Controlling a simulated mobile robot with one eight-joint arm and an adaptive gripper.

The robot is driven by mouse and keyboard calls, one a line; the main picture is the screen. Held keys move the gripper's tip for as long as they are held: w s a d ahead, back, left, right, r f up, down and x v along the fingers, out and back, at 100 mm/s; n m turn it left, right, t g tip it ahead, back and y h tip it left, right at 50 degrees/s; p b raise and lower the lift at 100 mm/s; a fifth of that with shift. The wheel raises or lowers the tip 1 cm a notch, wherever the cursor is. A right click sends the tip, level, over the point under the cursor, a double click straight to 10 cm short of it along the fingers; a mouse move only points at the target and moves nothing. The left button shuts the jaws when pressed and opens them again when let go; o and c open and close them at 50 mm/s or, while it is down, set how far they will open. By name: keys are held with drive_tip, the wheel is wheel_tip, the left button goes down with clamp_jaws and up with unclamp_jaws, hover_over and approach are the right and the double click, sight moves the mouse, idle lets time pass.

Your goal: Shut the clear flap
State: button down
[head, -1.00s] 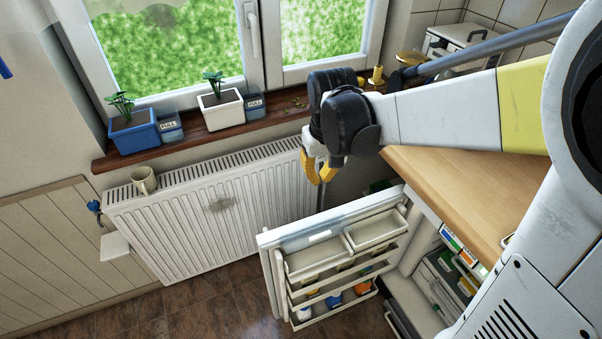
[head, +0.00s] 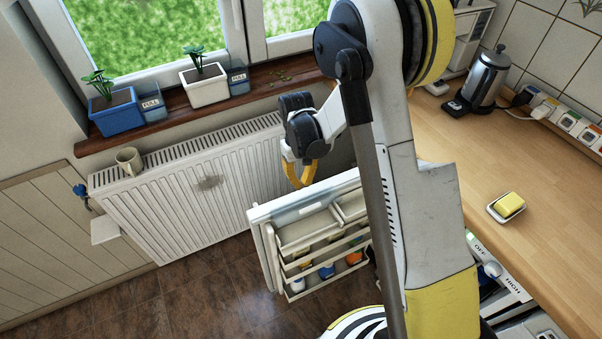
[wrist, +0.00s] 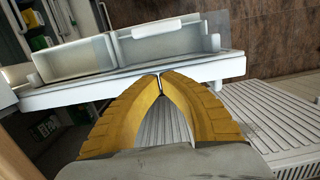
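In the wrist view the left compartment (wrist: 75,62) and right compartment (wrist: 165,42) show close up. In the head view my gripper (head: 299,182) is above the door.
Plant pots line the sill (head: 170,125). A wooden counter (head: 500,150) carries a kettle (head: 487,80) and a butter dish (head: 506,206). Brown floor (head: 215,300) is clear at left.

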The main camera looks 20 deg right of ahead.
sight(308, 201)
wheel_tip(308, 201, down, 2)
drive_tip(key=shift+s+f, duration=0.1)
drive_tip(key=shift+s+d+b, duration=0.15)
drive_tip(key=shift+s+b, duration=0.15)
drive_tip(key=shift+s, duration=0.7)
drive_tip(key=shift+s+d+b, duration=0.1)
drive_tip(key=shift+s+b, duration=0.15)
drive_tip(key=shift+s, duration=0.75)
